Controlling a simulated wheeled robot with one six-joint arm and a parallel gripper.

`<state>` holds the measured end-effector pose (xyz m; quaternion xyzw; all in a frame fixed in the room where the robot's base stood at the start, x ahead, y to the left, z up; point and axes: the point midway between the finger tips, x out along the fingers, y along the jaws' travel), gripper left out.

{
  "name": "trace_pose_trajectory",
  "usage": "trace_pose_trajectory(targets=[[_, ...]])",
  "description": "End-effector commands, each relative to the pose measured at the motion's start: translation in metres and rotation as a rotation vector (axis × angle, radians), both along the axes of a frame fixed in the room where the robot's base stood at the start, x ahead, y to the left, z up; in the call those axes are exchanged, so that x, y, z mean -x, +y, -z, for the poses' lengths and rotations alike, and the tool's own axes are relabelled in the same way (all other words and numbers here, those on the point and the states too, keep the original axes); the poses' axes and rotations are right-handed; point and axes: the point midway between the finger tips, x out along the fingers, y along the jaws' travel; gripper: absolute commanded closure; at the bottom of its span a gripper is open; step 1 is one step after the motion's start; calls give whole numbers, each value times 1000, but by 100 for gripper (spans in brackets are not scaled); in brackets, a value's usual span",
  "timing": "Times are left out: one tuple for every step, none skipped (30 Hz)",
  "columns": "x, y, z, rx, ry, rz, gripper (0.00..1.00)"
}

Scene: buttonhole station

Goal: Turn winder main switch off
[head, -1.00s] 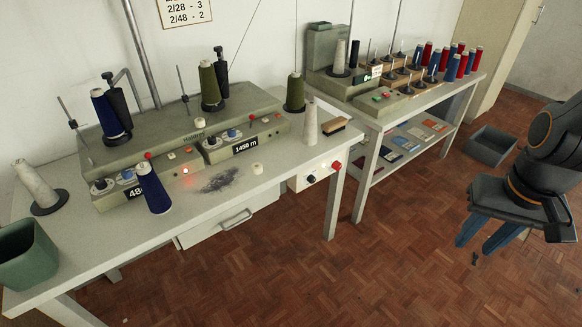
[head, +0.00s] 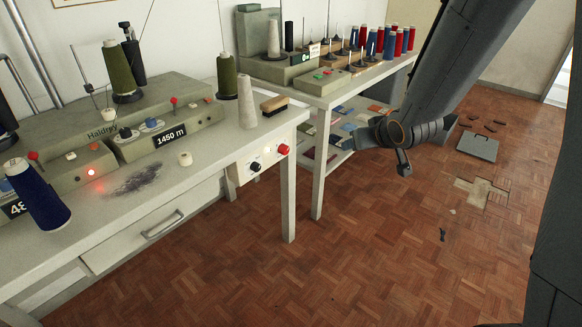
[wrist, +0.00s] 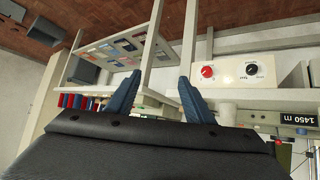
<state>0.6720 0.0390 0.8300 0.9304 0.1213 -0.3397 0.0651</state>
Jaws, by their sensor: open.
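A white control panel (head: 240,172) sits on the right front of the winder table. It carries a black rotary knob (head: 255,166) and a red knob (head: 283,149). In the wrist view the panel appears upside down, with the red knob (wrist: 207,71) left of the black knob (wrist: 251,69); its small label is unreadable. The grey-green winder (head: 100,132) stands on the table with a lit red lamp (head: 91,172). My gripper (wrist: 158,95) shows two blue fingers spread apart and empty, left of the panel and apart from it. Its fingers are not clearly visible in the head view.
The winder table (head: 215,162) has a drawer with a handle (head: 163,224). A second table (head: 330,95) with spools and a lower shelf stands to the right. A pale cone (head: 246,100) and a brush (head: 273,105) stand above the panel. The parquet floor in front is mostly clear.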

Motion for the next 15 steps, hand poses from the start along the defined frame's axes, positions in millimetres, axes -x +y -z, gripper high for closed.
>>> trace_pose_trajectory(targets=[[-18,8,23,-21,-40,-31,52],[-27,13,29,-35,-66,-51,52],[-38,21,37,-56,-102,-78,52],[-45,27,43,-72,-125,-98,52],[-53,33,49,-90,-151,-120,52],[-62,41,57,-115,-182,-148,52],[-68,46,63,-133,-205,-169,52],[-73,53,69,-154,-228,-191,52],[-80,61,76,-182,-257,-221,52],[-84,67,82,-204,-277,-244,52],[-89,73,88,-226,-299,-266,52],[-93,81,96,-258,-324,-297,52],[-96,87,101,-282,-342,-320,52],[-99,92,107,-306,-361,-343,52],[-101,100,113,-339,-382,-372,52]])
